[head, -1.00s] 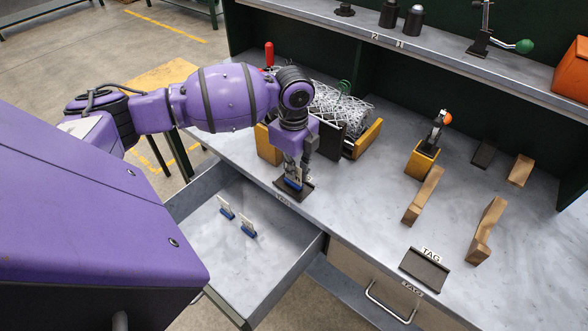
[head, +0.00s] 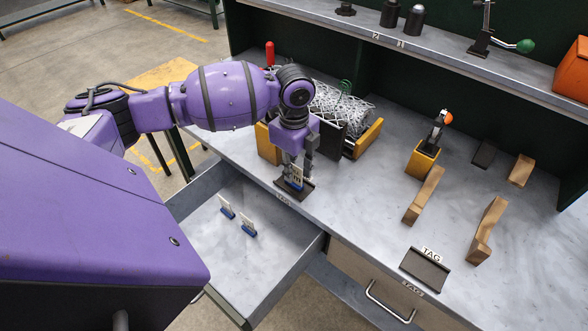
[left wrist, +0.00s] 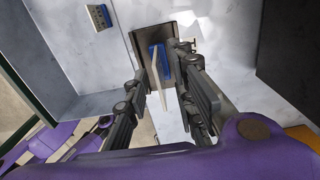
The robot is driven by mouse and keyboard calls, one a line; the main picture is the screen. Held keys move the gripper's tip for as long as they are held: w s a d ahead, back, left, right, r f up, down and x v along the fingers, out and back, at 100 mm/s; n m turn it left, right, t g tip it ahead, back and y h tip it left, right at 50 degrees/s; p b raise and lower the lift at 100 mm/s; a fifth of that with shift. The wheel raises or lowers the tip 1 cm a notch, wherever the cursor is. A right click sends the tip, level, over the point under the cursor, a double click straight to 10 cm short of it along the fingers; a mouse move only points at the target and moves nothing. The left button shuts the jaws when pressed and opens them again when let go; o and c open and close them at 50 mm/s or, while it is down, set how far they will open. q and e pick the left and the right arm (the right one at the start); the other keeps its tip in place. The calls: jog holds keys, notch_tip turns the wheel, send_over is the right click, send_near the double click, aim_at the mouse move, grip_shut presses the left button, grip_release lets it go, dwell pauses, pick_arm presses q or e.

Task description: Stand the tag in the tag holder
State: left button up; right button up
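The tag (head: 296,179), a white plate with a blue base, stands upright on the dark tag holder (head: 295,196) near the bench's front edge. In the left wrist view the tag (left wrist: 162,65) sits within the holder (left wrist: 150,37). My left gripper (head: 297,173) is low over the holder, with its fingers on either side of the tag. In the left wrist view the fingers (left wrist: 165,72) are spread, with gaps between them and the tag. Whether the base is fully seated is hard to tell. My right gripper is not in view.
An open drawer (head: 215,250) below holds two more blue-and-white tags (head: 227,207), (head: 248,226). A dark plate labelled TAG (head: 425,269) lies to the right. Wooden blocks (head: 424,195) and a yellow fixture (head: 421,160) stand right.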

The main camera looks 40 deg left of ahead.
pick_arm(q)
notch_tip(320, 180, up, 12)
jog(key=shift+f+p, duration=0.2)
jog(key=shift+p, duration=0.1)
